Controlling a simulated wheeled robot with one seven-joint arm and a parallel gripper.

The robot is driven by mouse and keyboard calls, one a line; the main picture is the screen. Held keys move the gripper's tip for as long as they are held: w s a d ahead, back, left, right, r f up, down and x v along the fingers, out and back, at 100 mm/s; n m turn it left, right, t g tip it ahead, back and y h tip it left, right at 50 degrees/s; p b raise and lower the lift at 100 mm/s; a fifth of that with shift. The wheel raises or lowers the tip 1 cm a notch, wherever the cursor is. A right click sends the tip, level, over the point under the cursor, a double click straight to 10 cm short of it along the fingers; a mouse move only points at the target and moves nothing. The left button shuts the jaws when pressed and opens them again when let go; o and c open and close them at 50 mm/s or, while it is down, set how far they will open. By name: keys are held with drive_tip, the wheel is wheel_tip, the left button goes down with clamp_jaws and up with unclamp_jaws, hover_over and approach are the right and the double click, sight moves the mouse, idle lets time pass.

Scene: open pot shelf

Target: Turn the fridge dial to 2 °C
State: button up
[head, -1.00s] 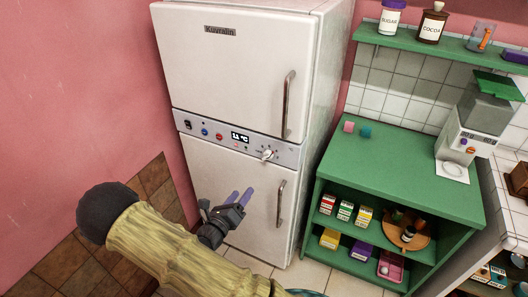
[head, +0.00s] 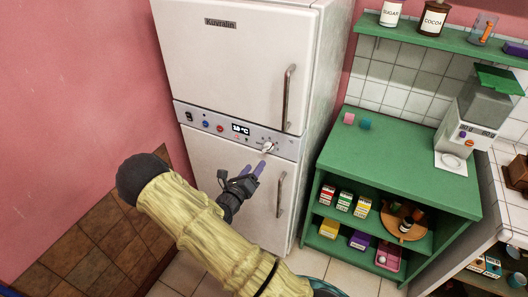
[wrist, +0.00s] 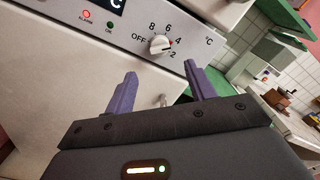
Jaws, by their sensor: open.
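The white fridge (head: 225,60) has a grey control strip across its middle. The dial (head: 268,147) is a white knob at the strip's right end. In the wrist view the dial (wrist: 160,44) has the marks OFF, 8, 6, 4 and 2 around it. A small red mark shows on its right side, but its exact setting is hard to tell. The display (head: 241,129) seems to read 10 °C. My gripper (head: 253,169) is open and empty, just below the dial and apart from it. Its purple fingers (wrist: 161,70) point up toward the dial, one either side below it.
Fridge door handles (head: 289,98) stick out at the right, above and below the strip. Several buttons (head: 205,121) sit left of the display. A green shelf unit (head: 400,165) stands right of the fridge. The floor before the fridge is partly clear.

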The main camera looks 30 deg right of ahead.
sight(266, 151)
drive_tip(key=p+x, duration=0.1)
drive_tip(key=x, duration=0.7)
drive_tip(key=shift+w+d+p, duration=0.25)
drive_tip(key=shift+p, duration=0.1)
drive_tip(key=c, duration=1)
